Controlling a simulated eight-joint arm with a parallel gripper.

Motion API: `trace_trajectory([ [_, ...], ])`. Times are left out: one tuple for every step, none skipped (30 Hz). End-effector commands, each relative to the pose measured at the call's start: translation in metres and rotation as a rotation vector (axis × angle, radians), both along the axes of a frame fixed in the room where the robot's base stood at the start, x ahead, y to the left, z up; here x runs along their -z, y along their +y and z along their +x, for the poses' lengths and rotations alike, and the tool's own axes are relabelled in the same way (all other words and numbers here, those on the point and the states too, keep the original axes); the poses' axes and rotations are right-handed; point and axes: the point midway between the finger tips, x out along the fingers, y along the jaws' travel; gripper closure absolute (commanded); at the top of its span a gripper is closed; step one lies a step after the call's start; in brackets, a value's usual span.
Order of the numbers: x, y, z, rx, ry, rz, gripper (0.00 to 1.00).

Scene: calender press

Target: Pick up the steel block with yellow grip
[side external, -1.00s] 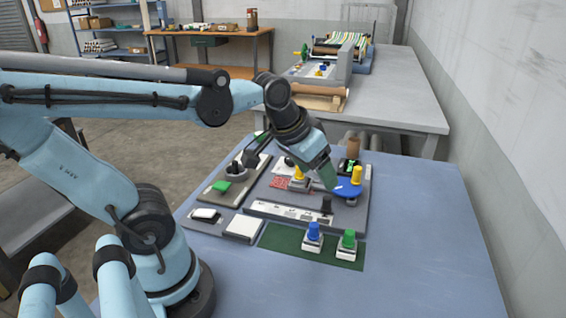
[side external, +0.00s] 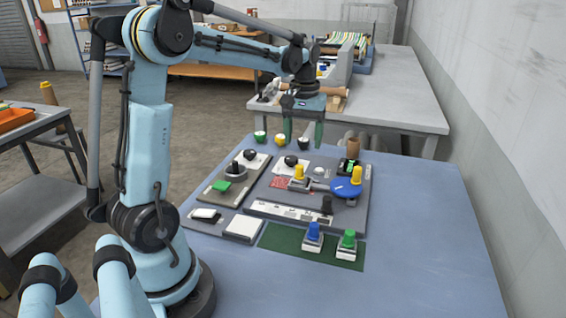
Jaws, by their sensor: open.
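A block with a yellow grip (side external: 298,173) stands upright on the grey panel (side external: 270,190), left of a round blue disc (side external: 342,188). A second yellow grip (side external: 356,174) stands at the disc's right edge; what is under it is partly hidden, so I cannot tell which is the steel block named. Blocks with a blue grip (side external: 313,230) and a green grip (side external: 348,238) stand on the dark green mat (side external: 280,238) at the front. My gripper (side external: 304,140) points down with its green fingers apart and empty, above and behind the panel, touching neither yellow grip.
Small cups with green (side external: 260,137) and yellow (side external: 280,140) contents stand at the table's back edge. A brown cylinder (side external: 352,146) stands behind the panel's right side. A black grip (side external: 326,205) rises near the white strip. The blue table's right side is clear.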

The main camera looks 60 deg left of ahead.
Motion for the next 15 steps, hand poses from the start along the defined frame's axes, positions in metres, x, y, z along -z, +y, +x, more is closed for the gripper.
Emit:
trace_trajectory([
  [0.009, 0.0, 0.0, 0.001, -0.001, 0.001, 0.31],
  [0.014, 0.0, 0.0, 0.001, -0.001, 0.001, 0.31],
  [0.02, 0.0, 0.0, 0.001, -0.001, 0.001, 0.31],
  [0.025, 0.0, 0.0, 0.001, -0.001, 0.001, 0.31],
  [0.029, 0.0, 0.0, 0.002, -0.001, 0.001, 0.31],
  [0.035, 0.0, 0.0, 0.002, -0.002, 0.001, 0.31],
  [0.039, 0.0, 0.0, 0.002, -0.002, 0.001, 0.31],
  [0.042, 0.0, 0.0, 0.002, -0.002, 0.001, 0.31],
  [0.046, 0.0, 0.0, 0.002, -0.002, 0.001, 0.31],
  [0.048, 0.0, 0.0, 0.002, -0.002, 0.001, 0.31],
  [0.05, 0.0, 0.0, 0.002, -0.002, 0.001, 0.31],
  [0.052, 0.0, 0.0, 0.002, -0.002, 0.001, 0.31],
  [0.052, 0.0, 0.0, 0.002, -0.002, 0.001, 0.31],
  [0.054, 0.0, 0.0, 0.003, -0.002, 0.001, 0.31],
  [0.055, 0.0, -0.001, 0.002, -0.002, 0.001, 0.31],
])
